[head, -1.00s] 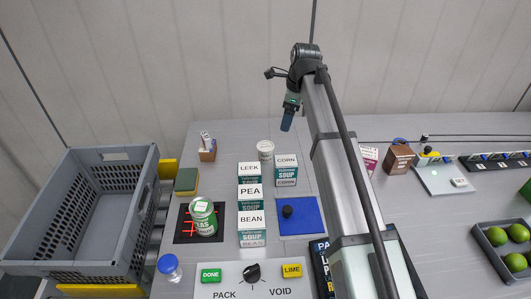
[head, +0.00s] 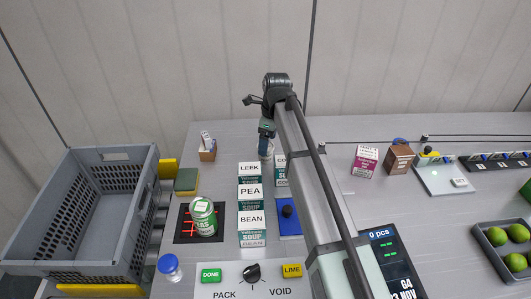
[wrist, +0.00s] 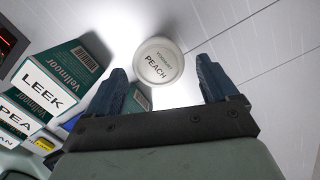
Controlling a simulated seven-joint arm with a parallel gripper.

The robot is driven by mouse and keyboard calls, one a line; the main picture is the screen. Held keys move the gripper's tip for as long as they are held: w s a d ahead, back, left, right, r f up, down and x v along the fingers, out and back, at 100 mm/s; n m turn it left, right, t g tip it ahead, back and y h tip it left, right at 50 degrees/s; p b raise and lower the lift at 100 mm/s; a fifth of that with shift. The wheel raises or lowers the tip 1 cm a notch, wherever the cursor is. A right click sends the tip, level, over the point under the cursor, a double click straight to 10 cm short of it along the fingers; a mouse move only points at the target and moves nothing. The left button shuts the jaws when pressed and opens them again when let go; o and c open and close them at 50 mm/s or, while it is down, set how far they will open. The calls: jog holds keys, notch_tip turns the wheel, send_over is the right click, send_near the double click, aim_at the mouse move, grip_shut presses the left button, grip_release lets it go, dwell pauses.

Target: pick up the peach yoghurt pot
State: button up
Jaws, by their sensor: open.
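The peach yoghurt pot (wrist: 158,62) is white and round, with a lid reading "PEACH", seen from above in the wrist view. It lies just beyond and between the fingertips of my gripper (wrist: 160,78), which is open with two blue fingers apart. In the head view my gripper (head: 266,150) hangs over the back of the table and hides most of the pot. The pot stands behind the soup boxes.
The leek box (head: 249,170), pea box (head: 250,195) and bean box (head: 252,225) stand in a column in front. A corn box (head: 281,172) is close to the pot. A grey crate (head: 110,152) stands at left. The table right of the pot is clear in the wrist view.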

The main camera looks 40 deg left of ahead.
jog(key=shift+s+a+f, duration=0.1)
jog(key=shift+a+f, duration=0.05)
jog(key=shift+f, duration=0.75)
jog(key=shift+s+a+f, duration=0.1)
jog(key=shift+a+f, duration=0.05)
jog(key=shift+f, duration=0.7)
jog(key=shift+s+a+f, duration=0.1)
jog(key=shift+a+f, duration=0.05)
jog(key=shift+f, duration=0.75)
jog(key=shift+c, duration=0.2)
jog(key=c, duration=1)
jog(key=shift+w, duration=0.1)
jog(key=shift+r, duration=0.15)
